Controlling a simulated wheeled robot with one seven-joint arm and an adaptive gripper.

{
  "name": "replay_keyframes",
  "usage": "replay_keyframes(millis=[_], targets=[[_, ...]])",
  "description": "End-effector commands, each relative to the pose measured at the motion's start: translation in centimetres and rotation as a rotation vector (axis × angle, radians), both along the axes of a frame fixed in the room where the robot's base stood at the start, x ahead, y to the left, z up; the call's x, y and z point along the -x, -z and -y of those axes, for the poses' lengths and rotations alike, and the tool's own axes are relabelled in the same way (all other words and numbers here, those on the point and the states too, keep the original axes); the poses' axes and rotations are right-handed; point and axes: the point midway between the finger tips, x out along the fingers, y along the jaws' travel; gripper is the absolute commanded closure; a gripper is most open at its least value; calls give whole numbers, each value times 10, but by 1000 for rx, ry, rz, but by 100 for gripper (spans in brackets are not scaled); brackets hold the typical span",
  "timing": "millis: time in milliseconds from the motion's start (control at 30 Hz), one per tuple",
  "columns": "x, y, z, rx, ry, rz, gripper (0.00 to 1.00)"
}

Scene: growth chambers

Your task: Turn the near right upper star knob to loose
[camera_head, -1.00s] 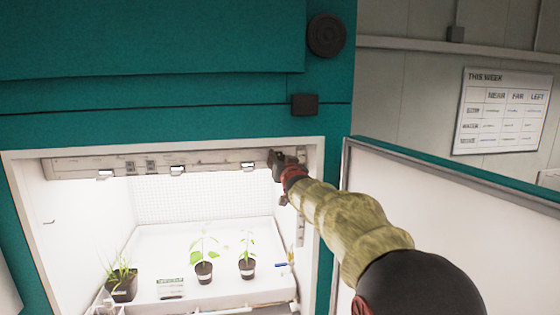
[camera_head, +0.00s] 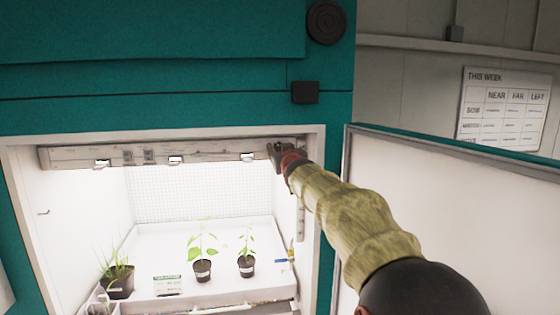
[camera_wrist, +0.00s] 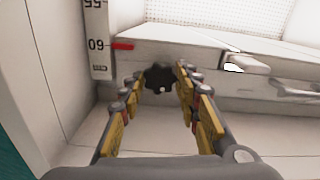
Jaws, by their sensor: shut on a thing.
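The black star knob (camera_wrist: 160,77) sits on the pale light bar and shows in the wrist view. My gripper (camera_wrist: 159,75) has one fingertip on each side of it and is shut on it. In the head view my gripper (camera_head: 283,152) is at the right end of the light bar (camera_head: 210,151), near the chamber opening's upper right corner. My gripper hides the knob there. In the wrist view a red pointer (camera_wrist: 122,46) on the bar is beside the 60 mark of a vertical scale (camera_wrist: 97,30).
Potted plants (camera_head: 202,270) stand on the white tray (camera_head: 220,290) below. The open door (camera_head: 450,215) stands right of my arm. The chamber wall (camera_wrist: 35,85) is close on the left in the wrist view.

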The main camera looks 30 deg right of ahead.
Motion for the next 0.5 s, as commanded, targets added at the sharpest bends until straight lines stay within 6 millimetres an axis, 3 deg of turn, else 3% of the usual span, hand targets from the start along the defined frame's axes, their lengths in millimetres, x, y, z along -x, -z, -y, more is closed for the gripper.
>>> replay_keyframes(millis=[500], targets=[[0, 0, 0, 473, 0, -135, 93]])
